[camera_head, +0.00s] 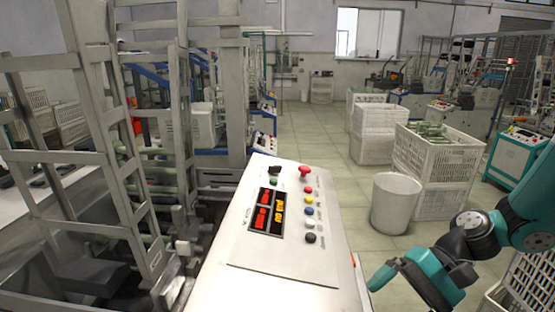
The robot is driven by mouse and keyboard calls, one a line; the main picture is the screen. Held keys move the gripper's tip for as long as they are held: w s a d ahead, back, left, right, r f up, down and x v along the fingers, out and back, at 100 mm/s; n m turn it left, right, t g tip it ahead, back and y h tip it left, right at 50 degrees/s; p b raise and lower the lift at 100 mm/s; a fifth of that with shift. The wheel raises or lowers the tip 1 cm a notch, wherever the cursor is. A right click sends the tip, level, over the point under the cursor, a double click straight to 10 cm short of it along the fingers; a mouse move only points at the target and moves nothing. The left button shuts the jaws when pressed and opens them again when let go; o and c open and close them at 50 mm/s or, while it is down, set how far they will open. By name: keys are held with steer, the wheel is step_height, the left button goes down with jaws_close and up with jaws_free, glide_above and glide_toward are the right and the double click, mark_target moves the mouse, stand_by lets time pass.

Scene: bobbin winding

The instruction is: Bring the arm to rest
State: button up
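My arm comes in from the right edge of the head view, teal with dark grey joints. My gripper (376,283) is at its end, at the lower right, just right of the control panel's edge. Its teal parts point left and down. Only one finger shows clearly, so I cannot tell whether it is open or shut. I see nothing held in it.
A slanted control panel (325,272) with coloured buttons stands at centre, beside a grey metal frame (119,190). A white bin (395,205) and a crate (440,165) with green items stand beyond my arm. A white crate (535,285) is at lower right. The aisle floor (310,135) is clear.

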steer(key=s+a+r+n+t+h, duration=0.2)
steer(key=s+r+n+h, duration=0.1)
steer(key=s+r+n, duration=0.2)
steer(key=s+a+r+n+t+h, duration=0.2)
steer(key=s+a+r+n+h, duration=0.1)
steer(key=s+r+n, duration=0.3)
step_height(320, 180, up, 2)
steer(key=shift+r+n, duration=0.15)
steer(key=shift+n, duration=0.35)
steer(key=shift+a, duration=0.1)
steer(key=shift+c, duration=0.4)
stand_by(0.4)
